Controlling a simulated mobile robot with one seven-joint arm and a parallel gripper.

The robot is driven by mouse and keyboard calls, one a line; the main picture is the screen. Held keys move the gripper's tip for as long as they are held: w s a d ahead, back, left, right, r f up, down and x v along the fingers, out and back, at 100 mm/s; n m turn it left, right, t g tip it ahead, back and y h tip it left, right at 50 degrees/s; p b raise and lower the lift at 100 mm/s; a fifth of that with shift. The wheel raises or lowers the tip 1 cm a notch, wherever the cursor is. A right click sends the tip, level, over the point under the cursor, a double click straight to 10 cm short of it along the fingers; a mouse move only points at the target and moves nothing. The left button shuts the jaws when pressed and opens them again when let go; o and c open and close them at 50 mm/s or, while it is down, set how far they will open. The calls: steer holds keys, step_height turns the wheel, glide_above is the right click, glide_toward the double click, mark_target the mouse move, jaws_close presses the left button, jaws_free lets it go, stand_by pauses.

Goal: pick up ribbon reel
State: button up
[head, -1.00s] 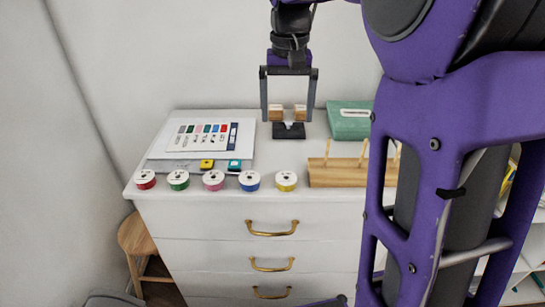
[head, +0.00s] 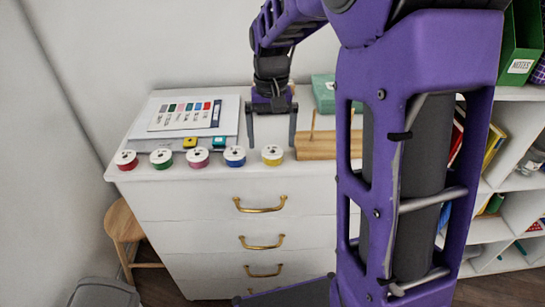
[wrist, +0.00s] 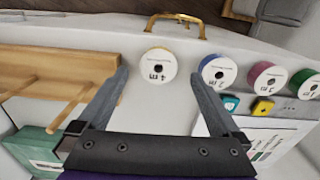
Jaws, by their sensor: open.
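Five small white-topped ribbon reels stand in a row along the front of the cabinet top: red (head: 126,160), green (head: 161,158), pink (head: 197,157), blue (head: 234,156) and yellow (head: 272,155). My gripper (head: 271,142) is open and empty, pointing down over the cabinet top near the yellow reel. In the wrist view, the yellow reel (wrist: 158,67) shows between the tips of my spread fingers (wrist: 158,80), with a gap on each side. Whether the fingertips are level with the reel is unclear. The blue reel (wrist: 219,72) is just outside the right-hand finger.
A wooden block with upright pegs (head: 316,147) stands close right of the yellow reel. A green box (head: 323,90) is behind it. Papers (head: 165,120) and small yellow and teal items lie behind the reels. The white cabinet's (head: 190,203) front edge is close to the reels.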

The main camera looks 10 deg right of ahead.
mark_target(273, 148)
step_height(273, 148, down, 4)
steer(key=shift+d+r, duration=0.1)
steer(key=shift+r, duration=0.1)
